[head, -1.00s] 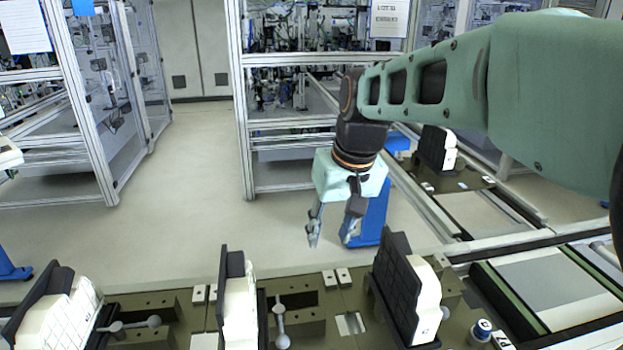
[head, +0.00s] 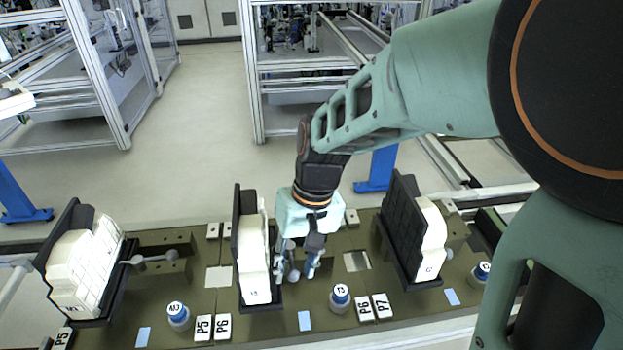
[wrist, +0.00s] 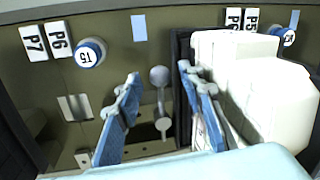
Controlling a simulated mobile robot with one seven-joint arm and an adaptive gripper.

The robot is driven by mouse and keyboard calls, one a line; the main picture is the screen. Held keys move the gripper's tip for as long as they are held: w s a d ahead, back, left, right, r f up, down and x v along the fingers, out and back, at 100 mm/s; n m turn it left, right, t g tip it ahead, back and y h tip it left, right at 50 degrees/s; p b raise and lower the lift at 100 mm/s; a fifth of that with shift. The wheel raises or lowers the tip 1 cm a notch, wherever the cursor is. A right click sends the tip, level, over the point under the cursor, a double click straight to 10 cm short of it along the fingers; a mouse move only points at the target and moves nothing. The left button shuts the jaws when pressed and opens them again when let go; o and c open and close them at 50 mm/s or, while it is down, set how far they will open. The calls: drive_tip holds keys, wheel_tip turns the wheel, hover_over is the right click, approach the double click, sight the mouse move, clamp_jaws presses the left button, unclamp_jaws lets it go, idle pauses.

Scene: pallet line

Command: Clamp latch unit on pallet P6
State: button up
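The P6 latch unit (head: 254,262) stands upright on its pallet, a black back plate with white blocks in front. In the wrist view the white blocks (wrist: 268,90) fill the right side. Its grey clamp lever (wrist: 161,102) has ball ends and lies beside the unit, roughly parallel to the black plate. My gripper (head: 296,272) is open and low beside the unit. In the wrist view the blue fingers (wrist: 160,78) are on either side of the lever; the right finger is close to the unit. I cannot tell whether either touches. In the head view my gripper partly hides the lever.
A latch unit (head: 85,268) stands on the pallet to the left, its lever (head: 150,258) lying crosswise. Another unit (head: 415,240) stands to the right. A blue-ringed button (head: 340,298) and P6/P7 labels (head: 373,308) are at the front. A metal plate (head: 356,261) lies right of my gripper.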

drive_tip(key=shift+f, duration=0.25)
clamp_jaws()
